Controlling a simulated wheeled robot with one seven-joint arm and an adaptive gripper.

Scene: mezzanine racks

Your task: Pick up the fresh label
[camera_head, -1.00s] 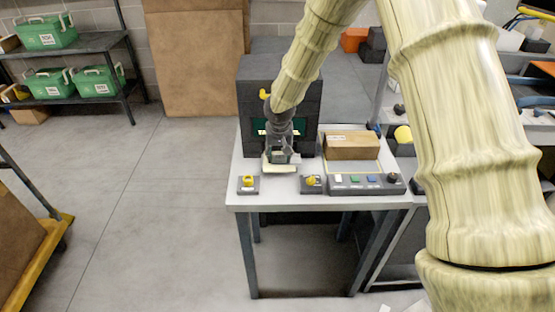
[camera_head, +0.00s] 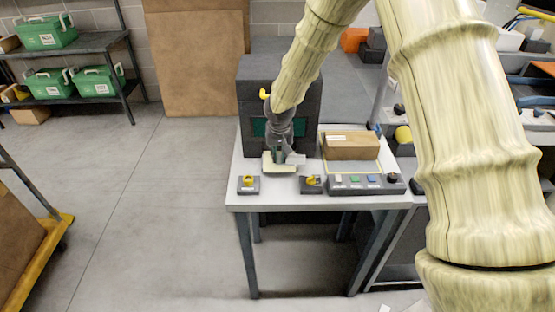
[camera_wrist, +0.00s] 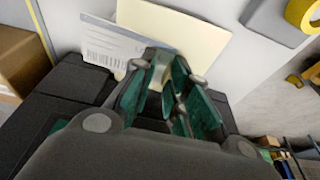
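The fresh label is a white slip with a barcode (camera_wrist: 112,46). In the wrist view it lies at a slant beside my fingertips and overlaps the edge of a cream pad (camera_wrist: 190,35). In the head view a pale slip, likely the label (camera_head: 294,158), shows just right of my gripper. The cream pad (camera_head: 272,168) lies on the table in front of the dark printer (camera_head: 250,100). My gripper (camera_wrist: 176,75) has green-lined fingers with a gap between them, at the label's near end. The fingers hide that end, so I cannot tell whether they touch it.
A cardboard box (camera_head: 352,147) stands right of the printer inside a yellow outline. A button panel (camera_head: 365,185) lies in front of it. Two small boxes with yellow knobs (camera_head: 248,184) (camera_head: 312,183) sit at the table's front edge.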

